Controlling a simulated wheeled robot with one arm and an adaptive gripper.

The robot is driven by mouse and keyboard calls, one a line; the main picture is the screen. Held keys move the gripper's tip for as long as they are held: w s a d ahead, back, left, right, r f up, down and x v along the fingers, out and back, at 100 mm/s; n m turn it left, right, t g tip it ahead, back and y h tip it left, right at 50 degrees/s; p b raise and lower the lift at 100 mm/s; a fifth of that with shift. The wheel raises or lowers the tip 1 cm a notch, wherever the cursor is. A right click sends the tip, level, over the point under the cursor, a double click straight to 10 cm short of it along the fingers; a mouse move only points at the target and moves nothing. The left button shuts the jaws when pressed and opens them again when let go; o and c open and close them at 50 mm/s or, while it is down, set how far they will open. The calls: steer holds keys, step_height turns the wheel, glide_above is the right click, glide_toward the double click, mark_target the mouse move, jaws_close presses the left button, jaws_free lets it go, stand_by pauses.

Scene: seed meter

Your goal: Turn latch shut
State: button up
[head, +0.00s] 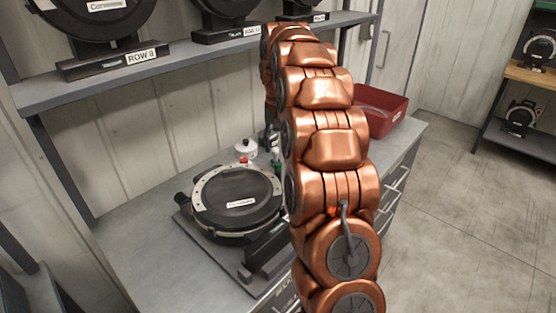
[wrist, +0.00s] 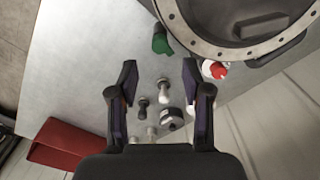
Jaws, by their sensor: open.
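A round black seed meter (head: 238,200) with a pale bolted ring lies on a grey plate on the workbench. Its rim (wrist: 240,45) fills the upper right of the wrist view. A red knob (wrist: 218,70) with a white part sits at that rim; it also shows at the meter's far edge in the head view (head: 244,160). A green knob (wrist: 160,42) lies left of it. I cannot tell which part is the latch. My gripper (wrist: 160,75) is open and empty, apart from both knobs. In the head view my arm hides most of it.
Several small metal and white pieces (wrist: 163,88) stand on the bench between and below my fingers. A red bin (head: 380,110) is at the bench's far end. A shelf (head: 180,65) with black meters hangs above. A white lidded pot (head: 246,148) stands behind the meter.

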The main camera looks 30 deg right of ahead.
mark_target(278, 163)
steer(key=shift+f+p, duration=1.05)
steer(key=shift+f, duration=2.2)
steer(key=shift+c, duration=0.3)
jaws_close()
